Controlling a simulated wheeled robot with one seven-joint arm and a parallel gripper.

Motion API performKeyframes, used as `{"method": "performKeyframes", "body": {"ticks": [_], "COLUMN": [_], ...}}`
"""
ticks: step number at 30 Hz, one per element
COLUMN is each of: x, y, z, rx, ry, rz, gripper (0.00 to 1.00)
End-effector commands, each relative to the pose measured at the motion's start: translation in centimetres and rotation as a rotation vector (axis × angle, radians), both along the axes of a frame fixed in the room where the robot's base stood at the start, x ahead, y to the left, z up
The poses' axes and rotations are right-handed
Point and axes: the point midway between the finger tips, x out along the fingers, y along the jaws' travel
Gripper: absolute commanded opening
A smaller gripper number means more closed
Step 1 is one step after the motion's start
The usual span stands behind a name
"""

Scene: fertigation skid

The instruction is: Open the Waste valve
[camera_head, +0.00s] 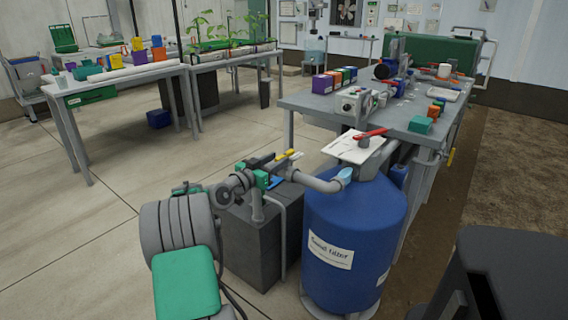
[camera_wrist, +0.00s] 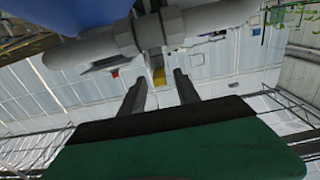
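A yellow handle (camera_head: 290,154) shows by the grey pipework next to the blue tank; I take it for a valve lever, but no Waste label is readable. In the wrist view a yellow piece (camera_wrist: 159,76) shows between my fingertips, below a grey pipe fitting (camera_wrist: 150,32). My gripper (camera_wrist: 160,82) has its two grey fingers apart. I cannot tell whether either finger touches the yellow piece. In the head view my gripper (camera_head: 278,165) is small, partly hidden by my own arm, and close to the yellow handle.
The blue tank (camera_head: 352,235) labelled Sand Filter stands right of the dark box (camera_head: 255,240). A grey pipe (camera_head: 318,182) runs close to my gripper. A workbench (camera_head: 300,103) with several items stands behind. Open floor (camera_head: 120,190) lies at left.

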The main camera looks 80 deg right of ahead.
Motion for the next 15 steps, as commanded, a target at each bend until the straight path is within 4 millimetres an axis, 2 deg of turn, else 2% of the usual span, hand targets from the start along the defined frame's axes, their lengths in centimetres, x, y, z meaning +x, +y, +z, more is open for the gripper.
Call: {"method": "performKeyframes", "body": {"ticks": [3,6,10,15], "x": [-1.1,-1.6,-1.9,-1.9], "y": [-2.3,-3.7,-4.5,-4.6], "z": [-0.2,-0.2,-0.1,0.0], "rx": [0.002,0.003,0.003,0.004], "ry": [-0.001,0.000,0.000,0.001], "rz": [-0.002,0.000,0.001,0.003], "gripper": [0.38,0.38,0.38,0.38]}}
